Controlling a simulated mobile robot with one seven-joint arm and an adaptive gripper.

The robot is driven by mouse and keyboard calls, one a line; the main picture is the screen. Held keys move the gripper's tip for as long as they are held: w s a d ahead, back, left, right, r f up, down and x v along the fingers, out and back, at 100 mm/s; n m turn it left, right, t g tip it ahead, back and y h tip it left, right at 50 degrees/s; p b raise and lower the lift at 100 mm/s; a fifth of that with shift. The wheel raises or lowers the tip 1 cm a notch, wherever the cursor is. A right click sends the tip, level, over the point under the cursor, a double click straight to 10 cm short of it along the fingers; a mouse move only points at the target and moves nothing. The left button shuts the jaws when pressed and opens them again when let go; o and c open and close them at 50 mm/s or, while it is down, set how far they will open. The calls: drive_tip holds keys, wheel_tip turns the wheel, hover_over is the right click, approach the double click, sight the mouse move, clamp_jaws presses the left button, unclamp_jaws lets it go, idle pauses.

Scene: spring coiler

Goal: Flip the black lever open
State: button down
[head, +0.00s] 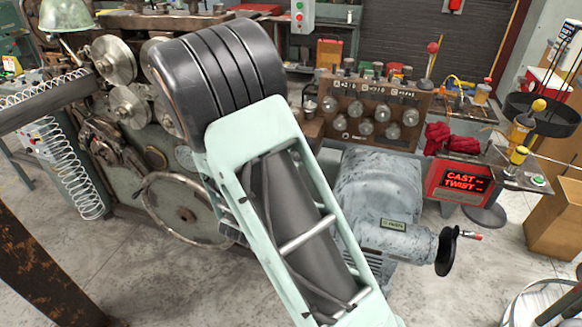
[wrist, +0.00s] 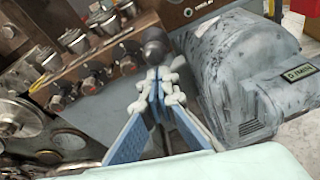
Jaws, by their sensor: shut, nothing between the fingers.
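In the wrist view, a dark round knob (wrist: 154,52), which looks like the end of the black lever, shows just beyond my fingertips. Its shaft is mostly hidden behind the fingers, so I cannot tell how the lever stands. My gripper (wrist: 160,84) has its blue and pale fingers brought together and holds nothing. The tips are right below the knob in the picture; I cannot tell whether they touch it. In the head view my arm covers this area, and neither the gripper nor the black knob can be made out.
A brown panel (head: 340,112) with several round knobs stands behind my arm; these knobs are left of my fingers in the wrist view. A grey motor (head: 375,190) is close on the right. A red sign box (head: 459,183) stands further right. A large handwheel (head: 187,210) is left.

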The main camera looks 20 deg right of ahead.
drive_tip(key=shift+w+r+p, duration=0.15)
drive_tip(key=shift+r+p, duration=0.2)
drive_tip(key=shift+r, duration=0.3)
drive_tip(key=shift+d+r, duration=0.1)
drive_tip(key=shift+r, duration=0.15)
drive_tip(key=shift+w, duration=0.1)
